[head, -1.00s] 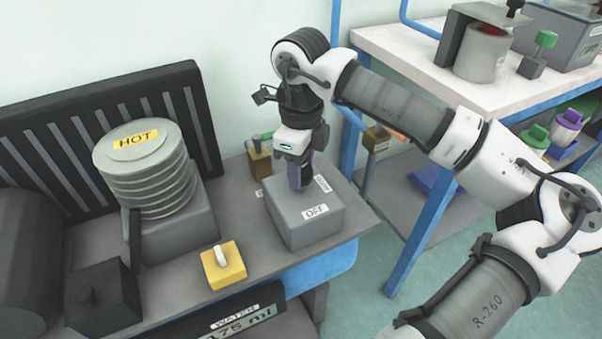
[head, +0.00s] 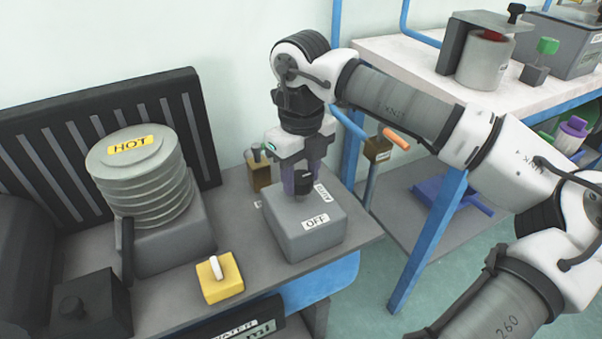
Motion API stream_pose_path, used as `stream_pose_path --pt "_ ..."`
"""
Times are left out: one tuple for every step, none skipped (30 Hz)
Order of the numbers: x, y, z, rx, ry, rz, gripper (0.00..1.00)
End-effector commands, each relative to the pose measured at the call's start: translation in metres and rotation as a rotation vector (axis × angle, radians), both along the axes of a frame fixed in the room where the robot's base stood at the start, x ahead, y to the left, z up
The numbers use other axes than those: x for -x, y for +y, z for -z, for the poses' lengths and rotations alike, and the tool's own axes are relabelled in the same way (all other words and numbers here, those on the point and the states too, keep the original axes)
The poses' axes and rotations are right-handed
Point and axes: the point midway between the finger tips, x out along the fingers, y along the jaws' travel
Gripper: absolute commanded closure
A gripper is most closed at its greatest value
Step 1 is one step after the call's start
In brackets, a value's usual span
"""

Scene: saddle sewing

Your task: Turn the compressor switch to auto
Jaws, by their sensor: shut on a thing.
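The compressor switch is a grey box (head: 306,232) on the bench, right of centre in the head view. An OFF label (head: 316,221) is on its front edge and an AUTO label (head: 323,194) at its right side. My gripper (head: 303,184) points down over the box top, its purple fingers shut on the dark switch knob (head: 304,186). The fingers partly hide the knob, so I cannot tell exactly which label it points to.
A ribbed HOT boiler (head: 142,185) stands to the left. A yellow box with a white toggle (head: 220,278) sits near the bench's front edge. A brown box with a lever (head: 259,168) is behind the grey box. A white-topped table (head: 420,55) stands to the right.

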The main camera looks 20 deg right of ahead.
Motion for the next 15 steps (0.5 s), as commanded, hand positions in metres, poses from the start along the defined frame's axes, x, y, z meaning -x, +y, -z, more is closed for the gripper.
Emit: stream_pose_path --pt "0.0007 -0.0006 0.0001 0.001 0.003 0.003 0.81" --pt "0.0007 -0.0006 0.0001 0.001 0.003 0.003 0.81" --pt "0.0007 -0.0006 0.0001 0.0 0.003 0.003 0.81" --pt "0.0007 -0.0006 0.0001 0.0 0.003 0.003 0.81" --pt "0.0008 -0.0006 0.0001 0.0 0.003 0.003 0.81" --pt "0.0008 -0.0006 0.0001 0.001 0.004 0.003 0.81" --pt "0.0008 -0.0006 0.0001 0.001 0.004 0.003 0.81" --pt "0.0008 -0.0006 0.0002 0.001 0.004 0.003 0.55" --pt "0.0008 -0.0006 0.0002 0.001 0.004 0.003 0.5" --pt "0.0008 -0.0005 0.0002 0.0 0.003 0.002 0.46" --pt "0.0007 -0.0004 0.0001 0.0 0.003 0.002 0.42" --pt "0.0006 -0.0004 0.0001 0.0 0.003 0.002 0.37" --pt "0.0006 -0.0004 0.0002 0.0 0.003 0.002 0.36" --pt "0.0005 -0.0003 0.0001 0.001 0.002 0.002 0.36" --pt "0.0005 -0.0003 0.0001 0.001 0.002 0.001 0.36"
